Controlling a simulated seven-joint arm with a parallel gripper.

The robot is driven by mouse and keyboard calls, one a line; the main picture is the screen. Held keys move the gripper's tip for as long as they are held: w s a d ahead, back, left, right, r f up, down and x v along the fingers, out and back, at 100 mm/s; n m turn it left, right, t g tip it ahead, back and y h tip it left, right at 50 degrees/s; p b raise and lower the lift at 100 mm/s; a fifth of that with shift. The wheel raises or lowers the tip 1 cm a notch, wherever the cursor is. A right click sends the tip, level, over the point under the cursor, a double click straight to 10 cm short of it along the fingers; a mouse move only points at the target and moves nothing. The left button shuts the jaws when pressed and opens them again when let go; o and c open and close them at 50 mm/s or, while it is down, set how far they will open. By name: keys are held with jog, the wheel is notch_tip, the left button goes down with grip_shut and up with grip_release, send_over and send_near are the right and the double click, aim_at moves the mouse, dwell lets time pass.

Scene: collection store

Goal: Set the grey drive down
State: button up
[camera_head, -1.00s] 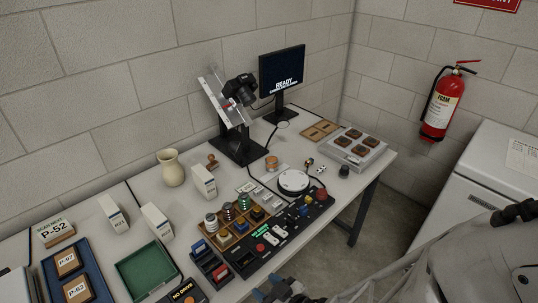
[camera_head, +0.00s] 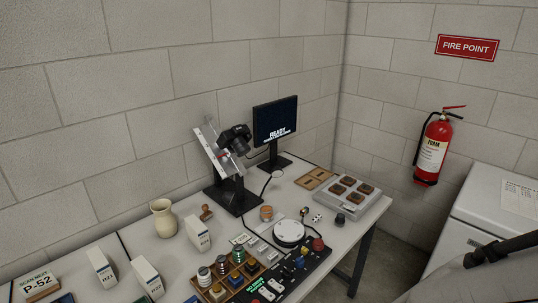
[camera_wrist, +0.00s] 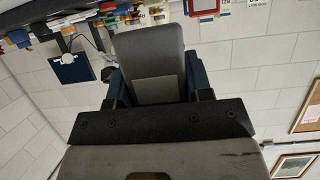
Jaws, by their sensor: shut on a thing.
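The grey drive (camera_wrist: 152,58) is a flat grey slab with a paler label-like patch. In the wrist view it stands between the blue fingers of my gripper (camera_wrist: 158,88), which is shut on it. Wall and ceiling-like panels lie behind it, and nothing shows touching the drive's far end. My gripper and the drive are not in the head view. The head view shows the bench with a black control panel (camera_head: 262,292) and a round white device (camera_head: 289,232).
A camera stand (camera_head: 233,190), a monitor (camera_head: 275,130), a cream vase (camera_head: 163,218) and white boxes (camera_head: 197,233) stand on the bench. A grey tray (camera_head: 347,213) with brown pieces is at the right end. A white cabinet (camera_head: 490,225) stands right of the bench.

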jog(key=w, duration=0.6)
jog(key=w+r+m+t+h, duration=0.1)
jog(key=w, duration=0.5)
jog(key=w+r+m+h, duration=0.1)
jog(key=w, duration=0.6)
jog(key=shift+w+a+r+t, duration=0.1)
jog(key=shift+a+t, duration=0.2)
jog(key=shift+t, duration=0.1)
jog(key=w+d+r+m+t+h, duration=0.1)
jog(key=w+d+m+h, duration=0.2)
jog(key=w, duration=1.7)
jog(key=w+d+m+h, duration=0.1)
jog(key=w+d, duration=0.4)
jog(key=w, duration=0.6)
jog(key=w+d+f+m+h, duration=0.1)
jog(key=w+d, duration=0.5)
jog(key=w, duration=0.5)
jog(key=w+d+m+t+h, duration=0.1)
jog(key=w+d+h, duration=0.1)
jog(key=w+d, duration=0.4)
jog(key=w, duration=0.5)
jog(key=shift+w+f+m, duration=0.3)
jog(key=shift+w, duration=0.1)
jog(key=shift+d, duration=0.1)
jog(key=shift+r, duration=0.15)
